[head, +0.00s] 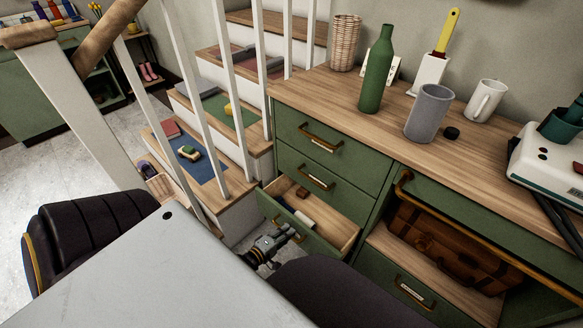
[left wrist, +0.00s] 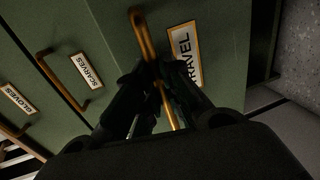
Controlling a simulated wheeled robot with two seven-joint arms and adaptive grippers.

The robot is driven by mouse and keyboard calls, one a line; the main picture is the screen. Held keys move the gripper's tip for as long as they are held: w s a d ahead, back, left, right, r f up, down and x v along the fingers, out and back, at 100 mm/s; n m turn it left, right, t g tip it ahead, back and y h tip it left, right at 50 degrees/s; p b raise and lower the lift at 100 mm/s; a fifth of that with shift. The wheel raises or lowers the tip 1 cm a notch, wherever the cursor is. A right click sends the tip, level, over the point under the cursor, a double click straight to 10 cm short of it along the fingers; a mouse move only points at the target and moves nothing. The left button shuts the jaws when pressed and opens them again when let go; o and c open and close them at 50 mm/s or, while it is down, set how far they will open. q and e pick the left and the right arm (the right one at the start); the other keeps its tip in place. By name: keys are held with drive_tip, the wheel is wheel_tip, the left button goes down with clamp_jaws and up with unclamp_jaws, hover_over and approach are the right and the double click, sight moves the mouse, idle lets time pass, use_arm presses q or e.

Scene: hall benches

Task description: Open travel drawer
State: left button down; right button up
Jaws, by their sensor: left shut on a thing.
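The travel drawer (head: 342,234) is the lowest in the left stack of the green dresser and stands pulled out. A small brown block and a pale roll (head: 302,216) lie inside it. My left gripper (head: 272,243) is at its front in the head view. My right gripper is not in view.
Two shut drawers, gloves (left wrist: 17,98) and scarves (left wrist: 87,70), sit above. White stair balusters (head: 207,105) and steps stand close on the left. A brown suitcase (head: 440,245) fills the shelf at right. A green bottle (head: 377,75) and grey cup (head: 428,113) stand on top.

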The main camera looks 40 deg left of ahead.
use_arm(q)
drive_tip(key=f+p+v, duration=0.1)
drive_tip(key=p+v, duration=0.1)
drive_tip(key=v, duration=0.5)
drive_tip(key=shift+s+f, duration=0.2)
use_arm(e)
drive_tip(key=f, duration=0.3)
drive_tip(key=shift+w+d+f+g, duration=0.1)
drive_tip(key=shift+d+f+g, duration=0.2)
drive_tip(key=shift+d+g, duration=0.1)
use_arm(q)
drive_tip(key=c, duration=1.5)
unclamp_jaws()
drive_tip(key=shift+v, duration=5.95)
drive_tip(key=shift+a, duration=0.15)
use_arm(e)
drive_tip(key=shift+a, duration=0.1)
use_arm(q)
drive_tip(key=shift+r+p, duration=0.1)
drive_tip(key=shift+p, duration=0.3)
